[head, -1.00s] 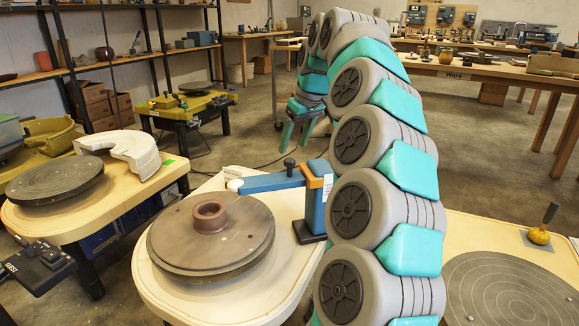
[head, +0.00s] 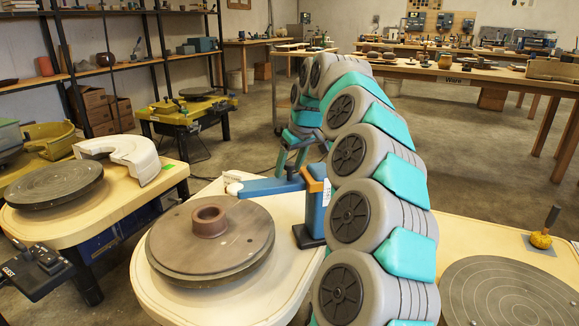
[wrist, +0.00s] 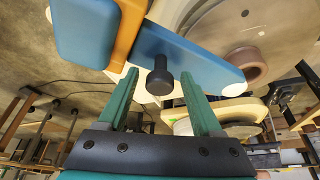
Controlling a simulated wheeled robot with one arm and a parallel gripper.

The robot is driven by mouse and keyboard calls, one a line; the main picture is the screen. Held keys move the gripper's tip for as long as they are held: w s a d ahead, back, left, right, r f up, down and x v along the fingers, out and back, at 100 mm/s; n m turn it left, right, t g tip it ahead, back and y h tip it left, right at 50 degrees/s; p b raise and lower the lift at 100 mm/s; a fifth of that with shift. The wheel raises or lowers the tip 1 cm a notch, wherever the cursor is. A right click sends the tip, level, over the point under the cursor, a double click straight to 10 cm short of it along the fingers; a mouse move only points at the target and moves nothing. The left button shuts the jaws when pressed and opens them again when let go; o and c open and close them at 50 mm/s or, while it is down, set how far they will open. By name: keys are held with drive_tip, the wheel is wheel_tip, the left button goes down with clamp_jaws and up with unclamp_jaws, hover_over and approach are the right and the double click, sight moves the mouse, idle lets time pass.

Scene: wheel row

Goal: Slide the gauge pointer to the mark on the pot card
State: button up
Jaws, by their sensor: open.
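The gauge has a blue post (head: 312,212) with an orange collar and a flat blue pointer arm (head: 268,187) with a white tip (head: 234,188). The arm reaches left over the back of the wheel. A dark upright knob (wrist: 159,80) stands on the pointer arm. My gripper (wrist: 157,92) is open, its two green fingers on either side of the knob in the wrist picture; contact cannot be told. In the head view my gripper (head: 293,152) is just above and behind the knob. A small white card shows on the post (head: 327,190); its mark is too small to read.
A brown ring of clay (head: 209,221) sits on the wheel head (head: 212,250) below the pointer tip. Another wheel (head: 54,185) stands left, and a ringed wheel (head: 510,295) lies right. My arm hides part of the table right of the post.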

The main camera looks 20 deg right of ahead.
drive_tip(key=shift+c, duration=0.2)
clamp_jaws()
idle(1.1)
